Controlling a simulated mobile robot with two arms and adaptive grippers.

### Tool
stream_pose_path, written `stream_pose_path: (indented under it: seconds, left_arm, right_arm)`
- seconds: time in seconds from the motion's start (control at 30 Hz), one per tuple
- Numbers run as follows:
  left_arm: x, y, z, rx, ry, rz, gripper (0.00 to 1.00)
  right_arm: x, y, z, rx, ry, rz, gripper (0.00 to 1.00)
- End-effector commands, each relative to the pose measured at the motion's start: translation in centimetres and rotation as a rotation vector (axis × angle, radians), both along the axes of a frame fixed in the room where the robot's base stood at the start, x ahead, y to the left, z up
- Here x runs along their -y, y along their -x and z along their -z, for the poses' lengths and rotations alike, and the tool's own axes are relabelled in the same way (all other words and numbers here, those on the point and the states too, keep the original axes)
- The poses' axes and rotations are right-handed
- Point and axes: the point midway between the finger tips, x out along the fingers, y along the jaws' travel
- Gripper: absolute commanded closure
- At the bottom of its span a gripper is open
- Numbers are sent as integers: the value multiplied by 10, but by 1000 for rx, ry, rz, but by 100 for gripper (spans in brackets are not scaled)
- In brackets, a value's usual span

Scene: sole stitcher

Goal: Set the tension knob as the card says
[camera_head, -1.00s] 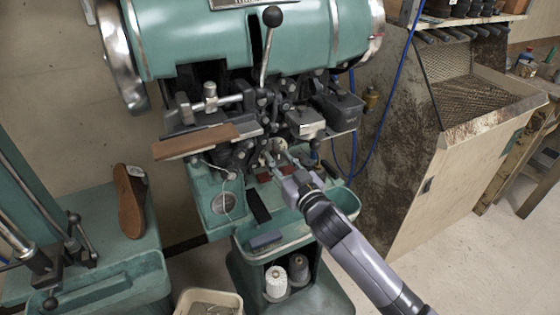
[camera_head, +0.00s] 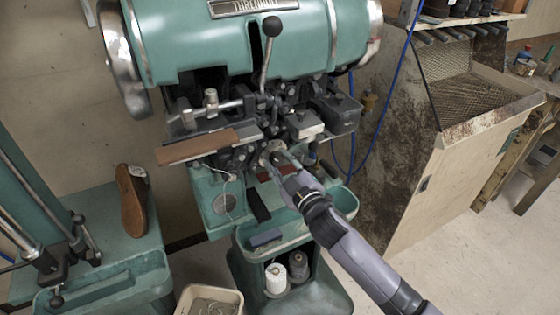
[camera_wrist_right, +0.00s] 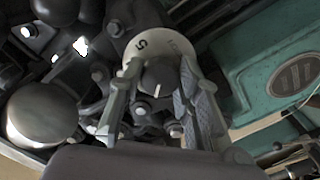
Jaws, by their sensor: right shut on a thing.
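The tension knob (camera_wrist_right: 157,78) is dark, with a pale pointer line, and sits on a round white dial (camera_wrist_right: 141,46) marked with a 5 and another figure partly cut off from sight. My right gripper (camera_wrist_right: 160,92) has its fingers on either side of the knob and is shut on it. In the head view the right gripper (camera_head: 279,160) reaches up to the front of the green stitcher (camera_head: 200,45), where the dial is small and mostly covered. I cannot make out a card in these views. My left gripper is not in view.
A brown sole (camera_head: 132,200) stands on the green base at left. A blue block (camera_head: 266,237) lies in the machine's tray. Thread spools (camera_head: 276,278) sit below, beside a bin (camera_head: 208,300). Dark machine parts crowd the gripper. A worn wooden cabinet (camera_head: 440,165) stands at right.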

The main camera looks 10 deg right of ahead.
Motion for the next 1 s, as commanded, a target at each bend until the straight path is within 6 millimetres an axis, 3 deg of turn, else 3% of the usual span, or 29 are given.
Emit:
stream_pose_path:
  seconds: [0.7, 0.73, 1.0]
  left_arm:
    - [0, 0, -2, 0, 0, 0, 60]
    - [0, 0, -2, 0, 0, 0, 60]
    - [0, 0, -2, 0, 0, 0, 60]
  right_arm:
    - [0, 0, 0, 27, 75, -1, 97]
    - [0, 0, 0, 27, 75, -1, 67]
    - [0, 0, 0, 27, 75, -1, 49]
